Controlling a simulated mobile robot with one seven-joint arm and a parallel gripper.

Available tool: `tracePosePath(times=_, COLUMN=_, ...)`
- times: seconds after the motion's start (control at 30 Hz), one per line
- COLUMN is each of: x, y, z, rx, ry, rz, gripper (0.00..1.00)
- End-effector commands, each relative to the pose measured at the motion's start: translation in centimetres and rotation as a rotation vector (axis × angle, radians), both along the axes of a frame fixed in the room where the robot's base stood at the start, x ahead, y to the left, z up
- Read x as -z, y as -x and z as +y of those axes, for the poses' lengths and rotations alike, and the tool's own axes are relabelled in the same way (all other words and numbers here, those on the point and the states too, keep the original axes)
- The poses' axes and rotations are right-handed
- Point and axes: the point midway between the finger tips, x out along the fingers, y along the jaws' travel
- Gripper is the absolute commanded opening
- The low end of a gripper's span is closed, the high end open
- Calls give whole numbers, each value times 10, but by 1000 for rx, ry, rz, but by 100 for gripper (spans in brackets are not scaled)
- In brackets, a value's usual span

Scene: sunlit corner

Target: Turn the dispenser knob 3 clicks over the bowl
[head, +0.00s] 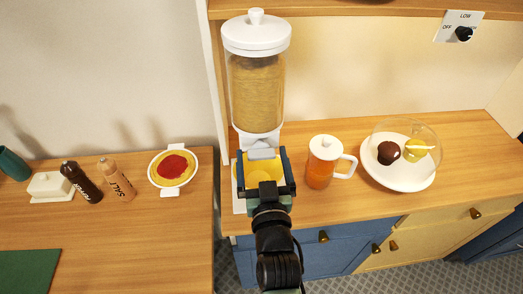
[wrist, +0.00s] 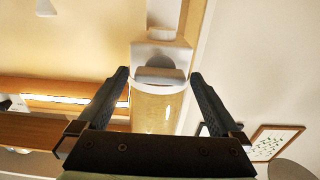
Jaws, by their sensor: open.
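The dispenser has a clear cylinder (head: 256,92) full of tan grains, a white lid and a white body. Its pale grey knob (head: 262,153) faces me at the bottom of the cylinder. A yellow bowl (head: 240,185) sits below, partly hidden by my gripper. My gripper (head: 263,160) is in front of the dispenser, open and empty. In the wrist view, which looks upside down, my gripper (wrist: 159,76) has one finger on each side of the knob (wrist: 160,75), with gaps. The cylinder (wrist: 158,108) shows behind. Contact with the knob cannot be seen.
An orange pitcher (head: 320,165) with a white handle stands close right of the dispenser. Further right is a white plate (head: 405,183) under a clear dome. A pasta plate (head: 153,173), shakers and a butter dish (head: 49,187) are left. A wooden shelf (head: 350,10) is above.

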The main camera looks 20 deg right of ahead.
Motion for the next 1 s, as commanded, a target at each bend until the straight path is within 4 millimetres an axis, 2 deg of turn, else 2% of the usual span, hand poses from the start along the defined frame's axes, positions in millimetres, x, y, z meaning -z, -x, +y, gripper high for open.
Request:
tracePosePath(times=0.17, x=0, y=-12, z=-4, rx=1, ry=-1, rz=0, gripper=100)
tracePosePath(times=0.47, x=0, y=-14, z=-4, rx=0, ry=1, rz=0, gripper=100)
tracePosePath(times=0.57, x=0, y=-14, z=-4, rx=0, ry=0, rz=0, gripper=86)
tracePosePath(times=0.93, x=0, y=-14, z=-4, rx=0, ry=0, rz=0, gripper=19)
tracePosePath(times=1.0, x=0, y=-13, z=-4, rx=0, ry=-1, rz=0, gripper=19)
